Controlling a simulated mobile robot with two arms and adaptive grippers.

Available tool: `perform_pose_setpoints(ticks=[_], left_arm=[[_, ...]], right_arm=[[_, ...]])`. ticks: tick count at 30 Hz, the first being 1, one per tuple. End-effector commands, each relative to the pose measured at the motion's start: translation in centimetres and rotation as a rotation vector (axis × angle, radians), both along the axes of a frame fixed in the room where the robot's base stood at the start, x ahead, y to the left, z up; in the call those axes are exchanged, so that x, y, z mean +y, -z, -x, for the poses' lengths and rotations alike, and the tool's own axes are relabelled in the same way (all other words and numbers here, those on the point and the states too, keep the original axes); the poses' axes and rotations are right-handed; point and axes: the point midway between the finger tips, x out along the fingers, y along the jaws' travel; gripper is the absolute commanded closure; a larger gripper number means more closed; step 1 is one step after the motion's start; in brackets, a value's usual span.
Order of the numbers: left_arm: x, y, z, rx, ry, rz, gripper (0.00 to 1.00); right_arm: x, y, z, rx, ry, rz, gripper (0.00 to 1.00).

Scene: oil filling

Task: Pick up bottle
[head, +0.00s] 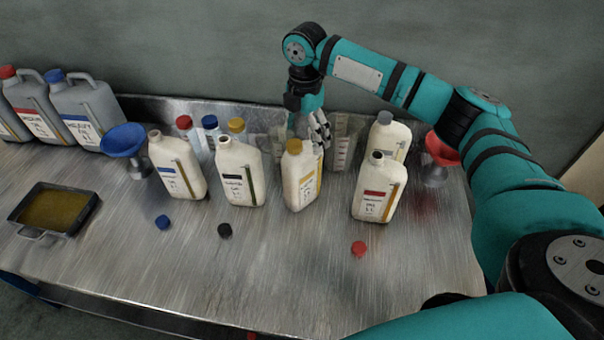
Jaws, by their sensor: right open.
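Several cream bottles stand upright on the metal bench. One has a yellow cap and yellow label (299,180). Open-necked ones carry a blue label (178,168), a black label (240,175) and a red label (379,190). A grey-capped bottle (390,137) stands behind the red-label one. My right gripper (320,130) is open, fingers pointing down, just behind and right of the yellow-capped bottle's top. That bottle partly hides the fingers, so I cannot tell whether they touch it. My left gripper is not in view.
Loose blue (162,222), black (224,230) and red (359,248) caps lie in front. A blue funnel (123,141), red funnel (440,150), oil tray (78,229) and large grey jugs (85,112) stand around. Clear measuring containers (347,138) are behind. The front bench is mostly free.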

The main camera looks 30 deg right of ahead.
Motion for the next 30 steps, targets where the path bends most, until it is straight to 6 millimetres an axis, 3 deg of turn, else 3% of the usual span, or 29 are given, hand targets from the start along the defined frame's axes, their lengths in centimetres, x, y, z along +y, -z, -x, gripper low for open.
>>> perform_pose_setpoints(ticks=[8, 18, 27, 30], left_arm=[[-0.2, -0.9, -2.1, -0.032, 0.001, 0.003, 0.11], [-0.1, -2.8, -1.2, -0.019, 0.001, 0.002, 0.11], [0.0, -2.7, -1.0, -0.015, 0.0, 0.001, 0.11], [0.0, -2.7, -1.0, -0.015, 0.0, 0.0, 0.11]], right_arm=[[0.1, 2.4, 0.0, 0.0, -0.001, -0.001, 0.13], [0.6, 6.8, 0.0, 0.001, 0.0, 0.0, 0.13], [0.5, 7.6, 0.0, 0.0, 0.0, 0.0, 0.13], [0.5, 7.5, 0.0, -0.001, -0.001, 0.0, 0.25]])
